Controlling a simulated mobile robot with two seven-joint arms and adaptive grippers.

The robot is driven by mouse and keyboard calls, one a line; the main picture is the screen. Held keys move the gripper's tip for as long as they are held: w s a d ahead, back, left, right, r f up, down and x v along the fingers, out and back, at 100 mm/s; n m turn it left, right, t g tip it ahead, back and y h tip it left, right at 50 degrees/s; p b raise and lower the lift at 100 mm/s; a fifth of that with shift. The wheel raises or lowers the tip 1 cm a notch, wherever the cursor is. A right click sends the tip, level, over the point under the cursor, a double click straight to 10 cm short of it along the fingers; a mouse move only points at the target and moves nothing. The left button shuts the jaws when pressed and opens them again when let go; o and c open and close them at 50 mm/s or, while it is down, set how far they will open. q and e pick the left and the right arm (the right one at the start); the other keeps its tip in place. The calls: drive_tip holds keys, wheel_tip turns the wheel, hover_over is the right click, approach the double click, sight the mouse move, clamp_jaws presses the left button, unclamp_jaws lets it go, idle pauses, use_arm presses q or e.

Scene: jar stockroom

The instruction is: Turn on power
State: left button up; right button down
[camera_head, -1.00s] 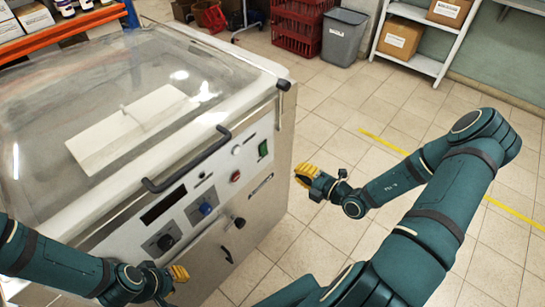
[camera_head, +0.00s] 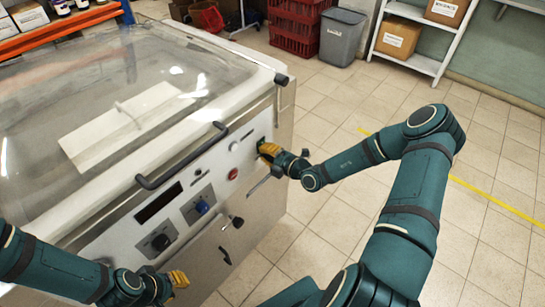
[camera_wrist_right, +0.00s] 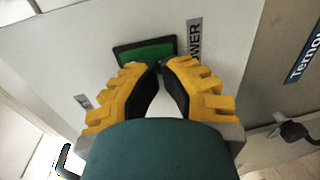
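The machine (camera_head: 205,165) is a large metal cabinet with a clear lid. Its green power switch (camera_wrist_right: 145,52) in a black frame shows in the right wrist view, beside a partly covered label ending in "WER" (camera_wrist_right: 194,40). My right gripper (camera_wrist_right: 159,66) has its yellow fingers drawn together at the tips, right at the lower edge of the switch; I cannot tell if they touch it. In the head view the right gripper (camera_head: 265,147) covers most of the switch. My left gripper (camera_head: 180,278) is low in front of the panel, away from the switch; its finger gap is unclear.
The panel also carries a red button (camera_head: 233,174), a blue knob (camera_head: 202,206), a black knob (camera_head: 160,242) and a lid handle (camera_head: 182,158). A grey bin (camera_head: 341,37) and red crates (camera_head: 298,27) stand behind. The tiled floor at right is clear.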

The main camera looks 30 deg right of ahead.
drive_tip(key=shift+w+a, duration=0.1)
idle(0.3)
use_arm(q)
drive_tip(key=shift+f+b, duration=0.4)
use_arm(e)
drive_tip(key=shift+w+a+t+y, duration=0.1)
drive_tip(key=shift+w+t+y, duration=0.1)
drive_tip(key=shift+t, duration=0.35)
drive_tip(key=shift+w+t+y, duration=0.15)
drive_tip(key=shift+t+y, duration=0.05)
drive_tip(key=shift+t, duration=0.35)
drive_tip(key=shift+s+f, duration=0.1)
